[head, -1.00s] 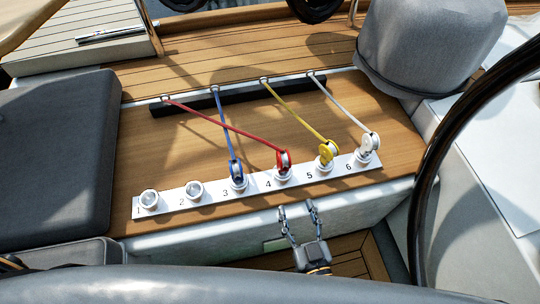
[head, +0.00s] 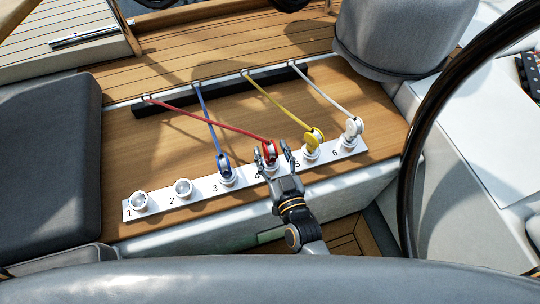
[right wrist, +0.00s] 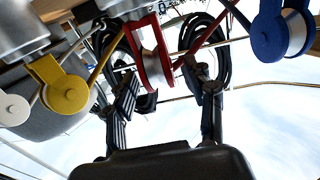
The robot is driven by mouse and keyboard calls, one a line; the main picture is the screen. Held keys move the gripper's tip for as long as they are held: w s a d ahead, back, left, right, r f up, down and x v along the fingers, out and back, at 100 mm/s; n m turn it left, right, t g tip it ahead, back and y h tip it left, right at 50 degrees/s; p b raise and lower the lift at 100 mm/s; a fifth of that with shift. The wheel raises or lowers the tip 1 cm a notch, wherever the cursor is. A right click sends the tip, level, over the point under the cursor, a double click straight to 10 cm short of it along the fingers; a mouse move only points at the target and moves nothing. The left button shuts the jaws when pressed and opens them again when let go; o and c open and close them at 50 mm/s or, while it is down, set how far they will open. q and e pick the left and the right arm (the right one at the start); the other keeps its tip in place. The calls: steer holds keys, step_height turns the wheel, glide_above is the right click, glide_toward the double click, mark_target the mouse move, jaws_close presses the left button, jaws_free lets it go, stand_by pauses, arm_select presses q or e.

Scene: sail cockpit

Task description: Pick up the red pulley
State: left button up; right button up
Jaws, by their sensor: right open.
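The red pulley (head: 269,152) sits upright in the white strip at the socket marked 4, with a red rope running from it to the back left. In the right wrist view, the red pulley (right wrist: 150,58) hangs between my two fingers, beyond the palm. My right gripper (head: 272,154) is open, with one finger on each side of the red pulley. It also shows in the right wrist view (right wrist: 165,80). I cannot tell whether either finger touches the pulley. My left gripper is in neither view.
The blue pulley (head: 224,164) and yellow pulley (head: 313,139) stand close on either side. The white pulley (head: 353,128) is farther right. Sockets 1 (head: 139,201) and 2 (head: 183,188) hold no pulley. A dark steering wheel (head: 410,150) curves at the right.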

steer(key=shift+x, duration=0.9)
steer(key=shift+f, duration=0.1)
jaws_close()
